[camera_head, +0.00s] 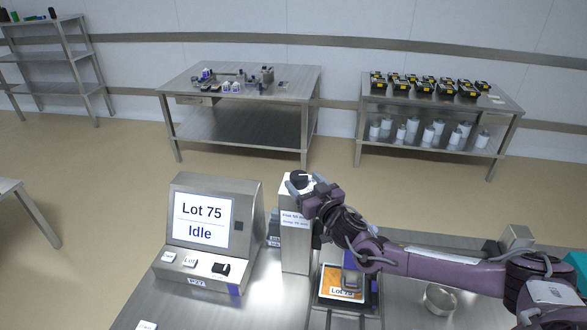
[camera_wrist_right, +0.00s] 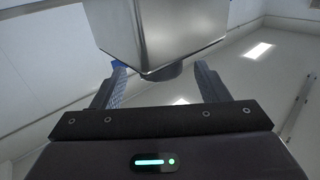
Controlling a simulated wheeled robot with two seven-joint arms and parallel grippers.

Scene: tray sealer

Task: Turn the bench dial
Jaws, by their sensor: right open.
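The bench dial (camera_head: 299,176) is a black round knob on top of a tall metal post (camera_head: 296,252) on the near bench. My right gripper (camera_head: 303,183) is at the top of the post, with its open fingers around the dial. In the right wrist view the post (camera_wrist_right: 155,35) appears upside down. The dark dial (camera_wrist_right: 163,73) shows at its end, between the two spread fingers of my right gripper (camera_wrist_right: 163,85). Whether a finger touches the dial cannot be told. My left gripper is not in view.
A console (camera_head: 206,232) left of the post reads "Lot 75 Idle" and has keys on its base. A tray with an orange label (camera_head: 343,284) lies under my right forearm. A metal bowl (camera_head: 439,299) stands to the right. Two tables stand behind, beyond open floor.

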